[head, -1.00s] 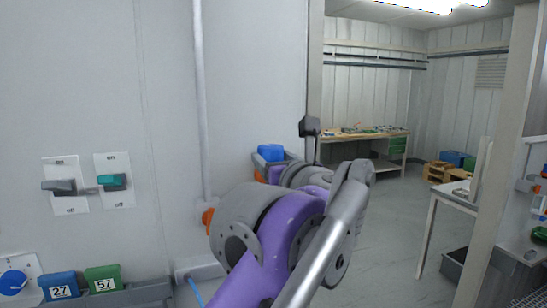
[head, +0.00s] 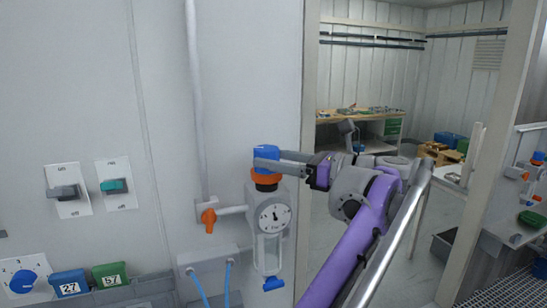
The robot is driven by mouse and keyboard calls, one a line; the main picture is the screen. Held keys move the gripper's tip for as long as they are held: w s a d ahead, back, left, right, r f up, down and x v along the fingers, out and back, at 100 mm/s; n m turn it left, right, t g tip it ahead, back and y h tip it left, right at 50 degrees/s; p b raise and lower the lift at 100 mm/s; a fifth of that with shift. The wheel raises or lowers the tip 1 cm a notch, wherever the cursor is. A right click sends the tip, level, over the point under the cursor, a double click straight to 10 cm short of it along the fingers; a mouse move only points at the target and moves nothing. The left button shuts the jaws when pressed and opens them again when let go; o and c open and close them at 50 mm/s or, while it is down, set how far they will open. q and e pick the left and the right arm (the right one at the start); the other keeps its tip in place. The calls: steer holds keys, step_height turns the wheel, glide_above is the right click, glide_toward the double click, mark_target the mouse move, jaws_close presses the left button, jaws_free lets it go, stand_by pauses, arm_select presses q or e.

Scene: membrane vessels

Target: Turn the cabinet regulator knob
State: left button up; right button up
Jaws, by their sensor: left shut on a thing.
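The cabinet regulator hangs on the grey wall panel in the middle of the head view, with a blue knob (head: 267,151) on top and an orange ring (head: 266,177) below it. Its body carries a round white gauge (head: 275,217) and a clear bowl with a blue bottom piece. My left gripper (head: 266,162) comes in level from the right and is shut on the blue knob. Its fingers cover part of the knob. My right gripper is not in view.
An orange valve handle (head: 208,220) sits left of the regulator. Two switches (head: 64,191) (head: 113,186), a blue dial (head: 23,282) and bins 27 (head: 70,284) and 57 (head: 110,275) are at the left. A workbench (head: 360,116) stands beyond the opening.

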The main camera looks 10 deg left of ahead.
arm_select(q)
steer(key=shift+w+n+g, duration=0.15)
steer(key=shift+n+g, duration=0.45)
steer(key=shift+g, duration=0.3)
steer(key=shift+n+g+y, duration=0.3)
steer(key=shift+g, duration=0.2)
steer(key=o, duration=1.4)
steer(key=shift+t, duration=0.3)
